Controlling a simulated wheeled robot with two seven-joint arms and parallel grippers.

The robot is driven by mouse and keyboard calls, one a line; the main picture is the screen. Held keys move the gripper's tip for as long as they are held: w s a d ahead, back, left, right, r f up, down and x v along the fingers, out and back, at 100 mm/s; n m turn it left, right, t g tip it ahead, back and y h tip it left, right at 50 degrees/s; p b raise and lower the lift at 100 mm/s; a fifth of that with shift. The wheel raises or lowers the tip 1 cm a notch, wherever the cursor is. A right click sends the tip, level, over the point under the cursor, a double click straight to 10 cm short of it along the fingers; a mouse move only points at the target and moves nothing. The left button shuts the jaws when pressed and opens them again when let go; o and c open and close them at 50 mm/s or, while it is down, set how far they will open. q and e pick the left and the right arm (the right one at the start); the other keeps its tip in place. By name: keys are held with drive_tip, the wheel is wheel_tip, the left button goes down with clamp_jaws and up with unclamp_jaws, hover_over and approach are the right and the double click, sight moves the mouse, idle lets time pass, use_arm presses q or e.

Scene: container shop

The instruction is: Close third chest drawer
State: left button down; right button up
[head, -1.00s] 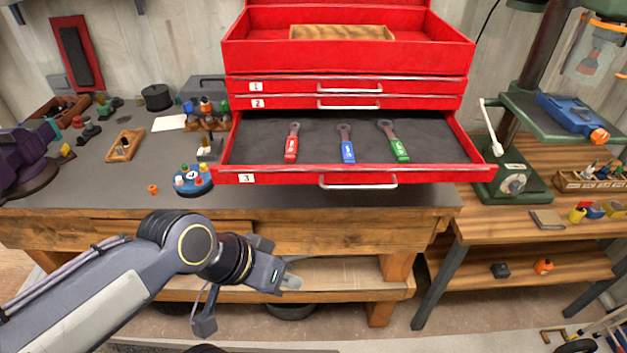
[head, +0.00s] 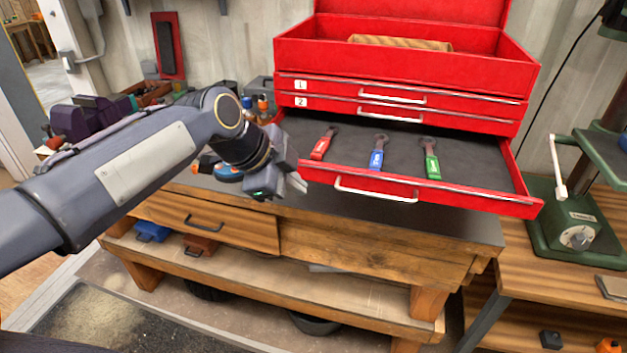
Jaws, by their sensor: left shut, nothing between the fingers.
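The red tool chest (head: 400,62) stands on the workbench with its lid up. Its third drawer (head: 460,196) is pulled out. The drawer has a silver handle (head: 376,190) on its front and a dark liner. Three wrenches lie in it: red (head: 322,146), blue (head: 377,156) and green (head: 431,160). Drawers 1 and 2 above are shut. My left gripper (head: 299,184) is shut and empty, close to the left end of the third drawer's front. I cannot tell whether it touches it. It hides the drawer's number label. My right gripper is not in view.
The workbench (head: 400,224) has a wooden drawer (head: 205,222) and a lower shelf below. A purple vise (head: 92,116) stands at the left. A green drill press (head: 568,222) stands to the right of the chest on a side table.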

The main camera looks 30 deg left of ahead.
sight(315, 180)
use_arm(q)
drive_tip(key=w+f+p, duration=0.2)
drive_tip(key=w+f, duration=0.1)
drive_tip(key=w, duration=0.3)
drive_tip(key=shift+w+d+f, duration=0.15)
drive_tip(key=shift+w+f, duration=0.1)
drive_tip(key=shift+f, duration=0.15)
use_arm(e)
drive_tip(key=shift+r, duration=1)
use_arm(q)
drive_tip(key=shift+w, duration=0.1)
